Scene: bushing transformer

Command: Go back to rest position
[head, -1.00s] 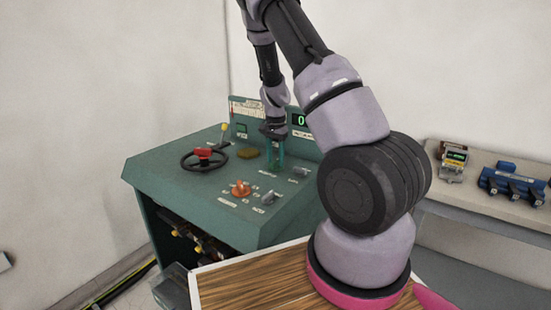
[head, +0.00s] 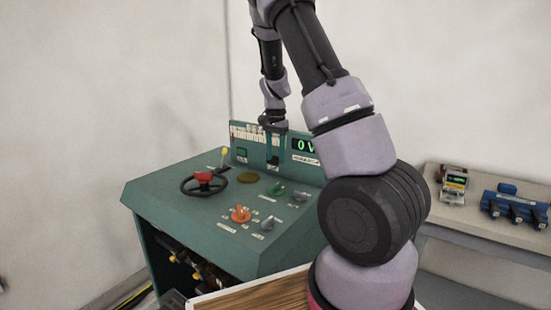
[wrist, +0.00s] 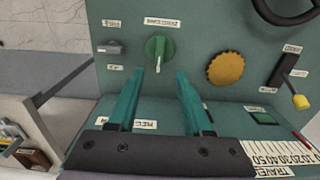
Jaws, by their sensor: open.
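My gripper (head: 273,160) hangs from my arm above the back of the green control console (head: 165,190), in front of its upright panel. In the wrist view my gripper (wrist: 170,80) is open, with its two teal fingers apart and nothing between them. A green rotary knob (wrist: 158,50) sits on the console just beyond the left fingertip, apart from it. The same green knob (head: 276,190) shows below my gripper in the head view.
The console carries a black handwheel with a red hub (head: 203,178), an orange knob (head: 240,214), a grey knob (head: 299,197), a yellow-tipped lever (head: 224,155) and a display (head: 305,145). A side table (head: 480,225) at right holds a blue device (head: 515,207).

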